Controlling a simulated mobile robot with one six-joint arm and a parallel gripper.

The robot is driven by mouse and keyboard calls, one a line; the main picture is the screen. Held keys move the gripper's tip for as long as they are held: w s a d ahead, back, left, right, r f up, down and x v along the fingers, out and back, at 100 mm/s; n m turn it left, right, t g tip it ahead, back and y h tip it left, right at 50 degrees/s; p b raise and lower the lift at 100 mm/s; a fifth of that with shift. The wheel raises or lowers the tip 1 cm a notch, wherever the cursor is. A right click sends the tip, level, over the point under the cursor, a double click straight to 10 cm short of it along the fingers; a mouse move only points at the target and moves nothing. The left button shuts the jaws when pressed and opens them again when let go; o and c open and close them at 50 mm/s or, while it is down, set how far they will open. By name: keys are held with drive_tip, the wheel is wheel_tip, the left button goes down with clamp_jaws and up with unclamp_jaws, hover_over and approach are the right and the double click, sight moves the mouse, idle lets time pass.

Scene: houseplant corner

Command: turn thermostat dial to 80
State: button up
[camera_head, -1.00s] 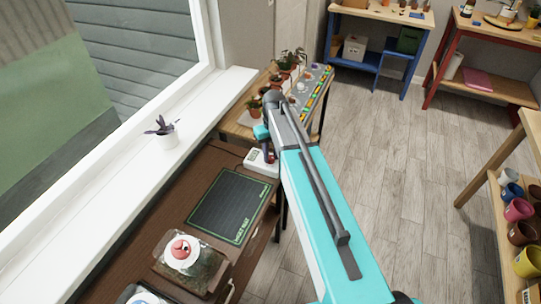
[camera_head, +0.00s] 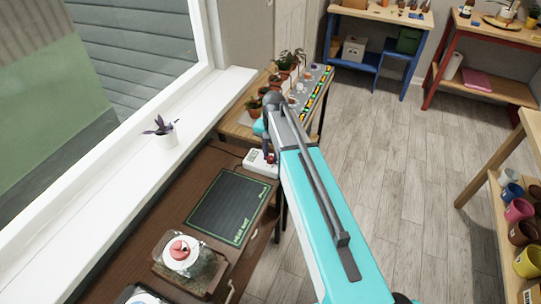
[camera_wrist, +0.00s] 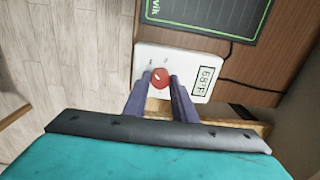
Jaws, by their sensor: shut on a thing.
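The thermostat (camera_wrist: 184,58) is a white box on the brown wooden bench; it also shows in the head view (camera_head: 258,162), partly behind my arm. Its red dial (camera_wrist: 160,77) sits between the two fingers of my gripper (camera_wrist: 160,83) in the wrist view. My gripper is shut on the dial. The display (camera_wrist: 203,80) appears to read 68°F, turned sideways in the picture. In the head view my gripper (camera_head: 268,150) is at the thermostat and mostly hidden by my arm.
A black heat mat (camera_head: 233,207) lies on the bench beside the thermostat. A glass container with a white and red lid (camera_head: 181,252) stands nearer. Potted plants (camera_head: 253,106) stand on a table beyond. A dark cord (camera_wrist: 190,27) runs along the thermostat.

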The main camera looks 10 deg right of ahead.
sight(272, 158)
drive_tip(key=shift+m, duration=0.5)
drive_tip(key=o, duration=1)
drive_tip(key=shift+o, duration=0.2)
drive_tip(key=shift+r, duration=0.2)
wheel_tip(272, 158, up, 13)
drive_tip(key=b, duration=0.2)
drive_tip(key=shift+s+d+r, duration=0.15)
drive_tip(key=shift+d+r, duration=0.05)
drive_tip(key=shift+d, duration=0.05)
idle(0.3)
